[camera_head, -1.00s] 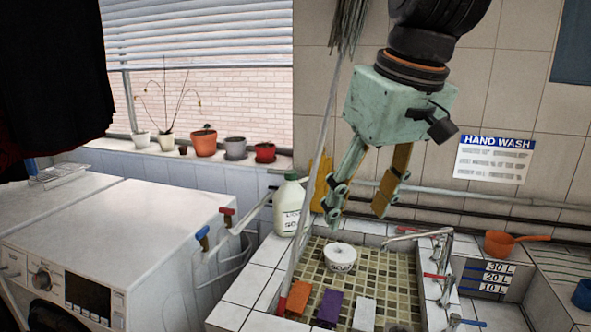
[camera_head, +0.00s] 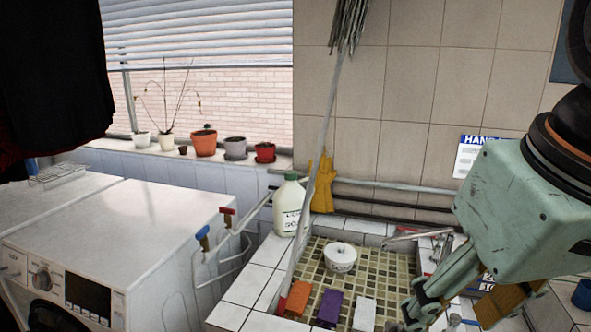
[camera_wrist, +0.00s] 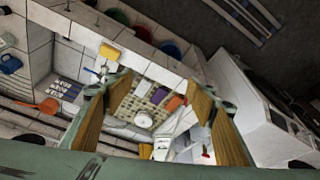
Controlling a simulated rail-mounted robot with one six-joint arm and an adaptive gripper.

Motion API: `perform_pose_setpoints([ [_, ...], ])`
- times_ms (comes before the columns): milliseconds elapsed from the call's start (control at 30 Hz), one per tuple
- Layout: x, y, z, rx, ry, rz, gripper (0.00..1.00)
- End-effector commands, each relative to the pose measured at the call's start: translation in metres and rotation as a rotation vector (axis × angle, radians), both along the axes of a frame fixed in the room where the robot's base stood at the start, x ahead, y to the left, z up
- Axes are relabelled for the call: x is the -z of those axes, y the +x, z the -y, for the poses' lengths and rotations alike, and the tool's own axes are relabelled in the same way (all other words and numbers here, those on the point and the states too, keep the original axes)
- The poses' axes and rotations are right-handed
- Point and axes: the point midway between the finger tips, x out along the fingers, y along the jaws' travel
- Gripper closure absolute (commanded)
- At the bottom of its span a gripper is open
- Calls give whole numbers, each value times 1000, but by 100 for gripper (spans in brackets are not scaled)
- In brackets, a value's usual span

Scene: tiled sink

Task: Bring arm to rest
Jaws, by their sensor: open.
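My gripper (camera_head: 455,305) is at the lower right in the head view, in front of the right side of the tiled sink (camera_head: 375,262). Its fingers are apart and point down. In the wrist view my gripper (camera_wrist: 160,110) shows two wood-faced fingers spread wide, with nothing between them. The sink floor (camera_wrist: 152,98) shows between and beyond them, well away from the fingertips. Part of the gripper runs off the right edge of the head view.
In the sink are a white round container (camera_head: 340,258), an orange block (camera_head: 298,298), a purple block (camera_head: 329,308) and a white block (camera_head: 364,314). A bottle (camera_head: 290,205) stands on the rim near a leaning mop (camera_head: 318,165). A washing machine (camera_head: 130,240) is at left.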

Motion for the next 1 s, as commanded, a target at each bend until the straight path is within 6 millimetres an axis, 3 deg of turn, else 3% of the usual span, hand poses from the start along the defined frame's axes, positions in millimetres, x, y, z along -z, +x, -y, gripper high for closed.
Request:
perform_pose_setpoints([
  [100, 9, -19, 6, 36, 0, 4, 49],
  [300, 18, -37, 12, 72, -1, 6, 49],
  [1000, 21, -41, 13, 81, 0, 6, 49],
])
